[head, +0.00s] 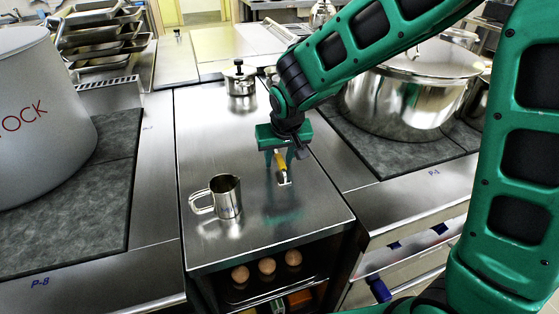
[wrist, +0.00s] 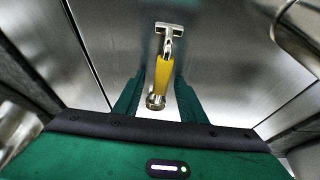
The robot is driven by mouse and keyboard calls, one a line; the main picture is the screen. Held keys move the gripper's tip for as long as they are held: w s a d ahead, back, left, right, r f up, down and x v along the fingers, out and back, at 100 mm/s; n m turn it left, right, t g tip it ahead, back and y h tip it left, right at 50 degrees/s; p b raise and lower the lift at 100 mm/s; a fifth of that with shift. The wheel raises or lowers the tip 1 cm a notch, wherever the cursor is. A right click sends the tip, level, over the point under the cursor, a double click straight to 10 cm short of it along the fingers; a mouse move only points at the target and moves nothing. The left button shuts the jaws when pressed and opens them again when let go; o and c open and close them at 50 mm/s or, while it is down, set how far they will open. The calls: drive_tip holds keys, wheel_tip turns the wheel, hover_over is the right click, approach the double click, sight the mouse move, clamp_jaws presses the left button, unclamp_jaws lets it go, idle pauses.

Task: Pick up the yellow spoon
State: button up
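The yellow thing (head: 280,161) has a yellow handle and a T-shaped metal head, more like a peeler than a spoon. It is on the steel counter (head: 240,135), between the two cooking areas. In the wrist view its yellow handle (wrist: 163,76) points toward me, with the metal head at the far end and a metal end cap near. My gripper (head: 279,157) points down over it. Its green fingers stand open, one on each side of the handle, with gaps showing in the wrist view (wrist: 160,84). I cannot tell the exact height of the fingertips above the counter.
A steel jug (head: 227,197) stands left of my gripper. A small lidded pot (head: 240,82) stands behind. A large steel pot (head: 405,100) is at the right, a grey stockpot (head: 40,120) at the left. Several eggs (head: 267,266) sit on a shelf below the counter's front edge.

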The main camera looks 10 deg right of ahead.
clamp_jaws()
idle(1.4)
